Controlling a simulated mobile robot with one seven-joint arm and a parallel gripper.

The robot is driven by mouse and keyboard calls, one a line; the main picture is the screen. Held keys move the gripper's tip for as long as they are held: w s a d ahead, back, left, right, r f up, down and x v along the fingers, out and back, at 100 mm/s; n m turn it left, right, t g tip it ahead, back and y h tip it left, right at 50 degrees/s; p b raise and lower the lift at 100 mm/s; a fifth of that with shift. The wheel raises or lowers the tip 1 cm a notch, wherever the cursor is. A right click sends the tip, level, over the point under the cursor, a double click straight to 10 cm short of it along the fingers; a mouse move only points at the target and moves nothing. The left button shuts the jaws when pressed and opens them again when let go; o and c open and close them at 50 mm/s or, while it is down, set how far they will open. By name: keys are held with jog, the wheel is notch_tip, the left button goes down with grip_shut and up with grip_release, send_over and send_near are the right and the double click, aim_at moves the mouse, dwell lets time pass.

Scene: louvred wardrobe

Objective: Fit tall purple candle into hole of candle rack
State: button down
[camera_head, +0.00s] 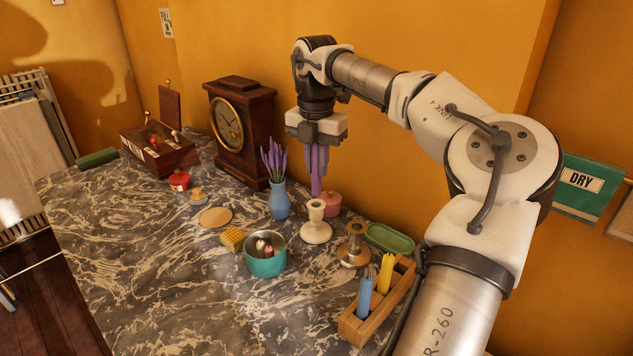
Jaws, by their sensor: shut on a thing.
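My gripper (316,150) points down at the back of the marble table and is shut on the tall purple candle (317,178). The candle hangs upright below the fingers, behind the cream candlestick and in front of the orange wall. Its lower end is close to a pink lidded pot, and I cannot tell whether they touch. The wooden candle rack (358,329) is at the front right, beside my arm. A blue candle (365,297) and a yellow candle (386,273) stand in it. I cannot clearly see the rack's free hole.
A cream candlestick (316,222), a brass candlestick (354,246), a green dish (390,238) and the pink pot (331,203) stand between gripper and rack. A blue vase (279,200) of lavender, a clock (240,130) and a teal bowl (265,262) are further left. The front left tabletop is clear.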

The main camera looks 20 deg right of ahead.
notch_tip(320, 180, up, 15)
jog(key=shift+f+p, duration=0.15)
jog(key=shift+p, duration=0.2)
